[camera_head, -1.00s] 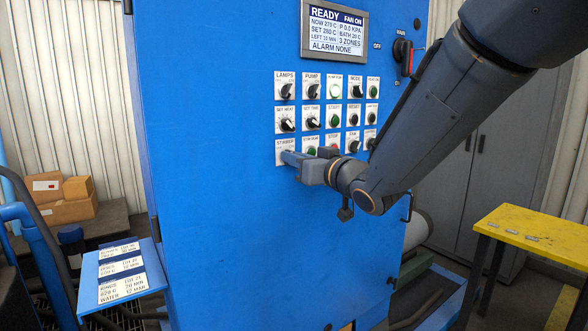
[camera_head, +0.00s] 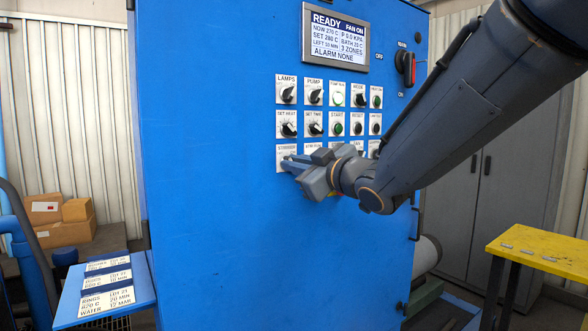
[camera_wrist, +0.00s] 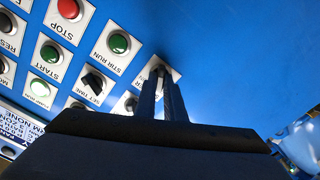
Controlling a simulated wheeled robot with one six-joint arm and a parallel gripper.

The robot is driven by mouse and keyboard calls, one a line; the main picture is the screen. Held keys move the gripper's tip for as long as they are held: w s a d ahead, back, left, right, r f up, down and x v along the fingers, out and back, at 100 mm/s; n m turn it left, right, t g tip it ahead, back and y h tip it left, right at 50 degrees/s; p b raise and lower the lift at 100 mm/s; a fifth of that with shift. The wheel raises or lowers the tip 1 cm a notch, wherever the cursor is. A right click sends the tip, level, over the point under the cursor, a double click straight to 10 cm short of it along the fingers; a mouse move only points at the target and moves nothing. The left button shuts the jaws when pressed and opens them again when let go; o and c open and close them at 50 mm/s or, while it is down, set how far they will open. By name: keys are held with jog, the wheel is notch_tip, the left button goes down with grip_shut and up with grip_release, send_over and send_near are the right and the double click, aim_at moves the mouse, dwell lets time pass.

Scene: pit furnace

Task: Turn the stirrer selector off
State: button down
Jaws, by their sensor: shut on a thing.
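The stirrer selector's white plate (camera_head: 283,151) is at the lower left of the button grid on the blue cabinet. My gripper (camera_head: 289,163) is at that plate, its fingers pointing at the panel and shut on the selector knob. The fingers hide most of the knob, so its pointer direction cannot be read. In the wrist view, my gripper's two fingers (camera_wrist: 162,88) close around the knob at the plate (camera_wrist: 172,73), beside the green STIR RUN button (camera_wrist: 119,43).
Rows of knobs and buttons sit close above and to the right, with the SET HEAT knob (camera_head: 288,129) just above. A display (camera_head: 336,36) reads READY, FAN ON, ALARM NONE. A yellow table (camera_head: 545,245) stands at right. The panel below the grid is bare.

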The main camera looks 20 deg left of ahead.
jog(key=shift+f, duration=0.1)
dwell(0.3)
jog(key=c, duration=1.8)
grip_release()
jog(key=shift+c, duration=0.2)
jog(key=b+v, duration=0.1)
jog(key=v, duration=0.6)
jog(key=shift+s+d, duration=0.25)
jog(key=shift+d, duration=0.05)
